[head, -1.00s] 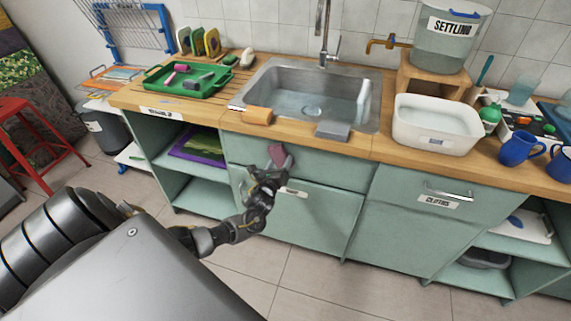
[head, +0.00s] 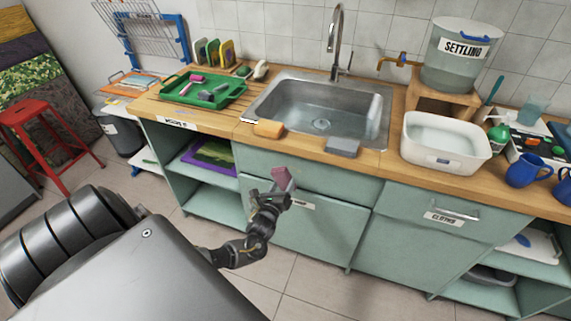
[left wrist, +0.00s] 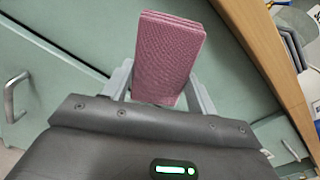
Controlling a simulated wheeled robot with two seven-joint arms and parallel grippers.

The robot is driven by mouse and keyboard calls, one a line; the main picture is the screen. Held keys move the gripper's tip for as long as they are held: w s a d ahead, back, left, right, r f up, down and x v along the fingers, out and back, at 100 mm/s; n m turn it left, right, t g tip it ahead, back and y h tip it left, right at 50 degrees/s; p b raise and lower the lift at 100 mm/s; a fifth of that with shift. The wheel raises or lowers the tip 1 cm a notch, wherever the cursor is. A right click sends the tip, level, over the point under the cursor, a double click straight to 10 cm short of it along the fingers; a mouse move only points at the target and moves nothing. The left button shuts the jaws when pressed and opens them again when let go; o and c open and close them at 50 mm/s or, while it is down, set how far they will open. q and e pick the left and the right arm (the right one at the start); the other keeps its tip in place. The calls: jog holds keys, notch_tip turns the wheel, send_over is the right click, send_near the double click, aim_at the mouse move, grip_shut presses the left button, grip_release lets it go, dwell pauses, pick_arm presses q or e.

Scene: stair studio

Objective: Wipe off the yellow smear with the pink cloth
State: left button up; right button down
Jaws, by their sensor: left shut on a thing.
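The folded pink cloth (head: 283,179) is held in my left gripper (head: 275,192), in front of the green cabinet fronts and below the counter edge. In the left wrist view the cloth (left wrist: 168,55) stands out between the two grey fingers of the left gripper (left wrist: 165,85), which are shut on it. The cloth touches neither the counter nor the cabinets as far as I can tell. I cannot make out a yellow smear in either view. My right gripper is not in view.
A steel sink (head: 290,100) is set in the wooden counter (head: 395,160). An orange sponge (head: 269,129) and a grey block (head: 342,147) lie at its front edge. A green tray (head: 172,98) stands left, a white tub (head: 445,155) right. A red stool (head: 45,125) stands far left.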

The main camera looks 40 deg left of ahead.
pick_arm(q)
jog(key=shift+s, duration=0.1)
jog(key=shift+p+v, duration=0.7)
jog(key=shift+v, duration=0.05)
jog(key=shift+p+v, duration=0.35)
jog(key=shift+v, duration=0.45)
jog(key=shift+w+a, duration=0.15)
jog(key=shift+w, duration=0.45)
jog(key=shift+b+x, duration=1.2)
jog(key=shift+x, duration=1.7)
jog(key=shift+s, duration=0.1)
jog(key=shift+b+x, duration=0.55)
jog(key=shift+x, duration=0.55)
